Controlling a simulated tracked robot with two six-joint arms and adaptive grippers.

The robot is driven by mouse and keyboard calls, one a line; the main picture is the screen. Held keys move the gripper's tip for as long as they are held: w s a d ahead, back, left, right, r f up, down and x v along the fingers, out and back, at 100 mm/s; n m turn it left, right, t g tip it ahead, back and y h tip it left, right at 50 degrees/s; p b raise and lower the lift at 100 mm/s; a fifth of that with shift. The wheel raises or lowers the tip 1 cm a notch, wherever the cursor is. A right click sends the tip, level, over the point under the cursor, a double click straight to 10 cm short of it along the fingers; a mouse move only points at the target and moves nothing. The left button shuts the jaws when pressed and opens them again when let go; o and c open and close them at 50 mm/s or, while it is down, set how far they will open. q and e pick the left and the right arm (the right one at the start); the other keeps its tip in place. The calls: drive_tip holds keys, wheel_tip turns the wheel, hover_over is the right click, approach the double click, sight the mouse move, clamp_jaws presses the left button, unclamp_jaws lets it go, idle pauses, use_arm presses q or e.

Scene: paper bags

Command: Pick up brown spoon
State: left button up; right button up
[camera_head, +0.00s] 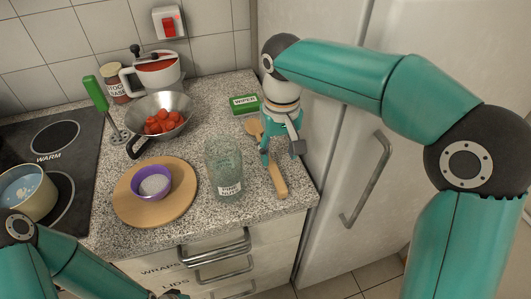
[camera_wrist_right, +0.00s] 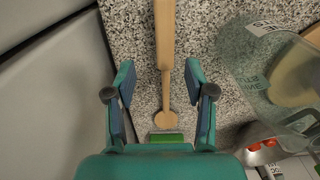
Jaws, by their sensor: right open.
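The brown wooden spoon (camera_head: 278,181) lies on the speckled counter, near its right edge in the head view. In the right wrist view the spoon (camera_wrist_right: 165,55) runs lengthwise between the open fingers, its handle toward the top and its round end lower down. My right gripper (camera_head: 282,150) is open and points down over the spoon, hiding part of it in the head view. In the right wrist view the gripper (camera_wrist_right: 162,100) holds nothing. My left arm shows at the lower left of the head view; its fingers are not clearly visible.
A glass jar (camera_head: 224,172) stands just left of the spoon. A green box (camera_head: 244,104) lies behind it. A round wooden board (camera_head: 183,202) with a purple bowl (camera_head: 150,184) and a metal bowl of red pieces (camera_head: 177,105) are further left. A fridge (camera_head: 340,190) stands right.

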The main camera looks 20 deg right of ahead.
sight(275, 170)
drive_tip(key=shift+a+f, duration=0.15)
drive_tip(key=shift+f, duration=1.25)
drive_tip(key=shift+a+f, duration=0.15)
drive_tip(key=shift+f, duration=1.25)
clamp_jaws()
drive_tip(key=shift+r, duration=0.1)
